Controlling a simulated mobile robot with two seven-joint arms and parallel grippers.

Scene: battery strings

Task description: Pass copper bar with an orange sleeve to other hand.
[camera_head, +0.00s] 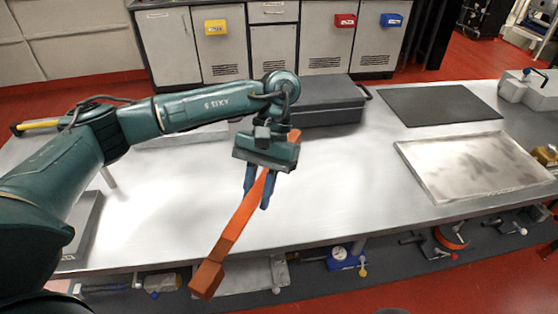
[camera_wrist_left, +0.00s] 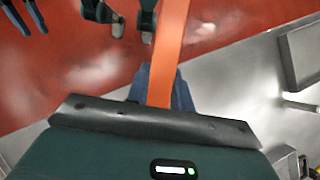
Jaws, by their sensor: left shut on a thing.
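The copper bar with an orange sleeve (camera_head: 236,222) is held by my left gripper (camera_head: 258,195). The bar slants from upper right to lower left in the head view, and its wider block-like lower end (camera_head: 207,279) hangs past the table's front edge. In the left wrist view the orange sleeve (camera_wrist_left: 169,45) runs up out of the frame between the blue fingers of my left gripper (camera_wrist_left: 162,88), which is shut on it. Bare copper cannot be clearly made out.
The grey metal table (camera_head: 330,190) has a clear middle. A dark grey case (camera_head: 325,103) stands behind the gripper. A black mat (camera_head: 438,105) and a shallow metal tray (camera_head: 470,165) lie at the right. Below the front edge is a shelf with several tools.

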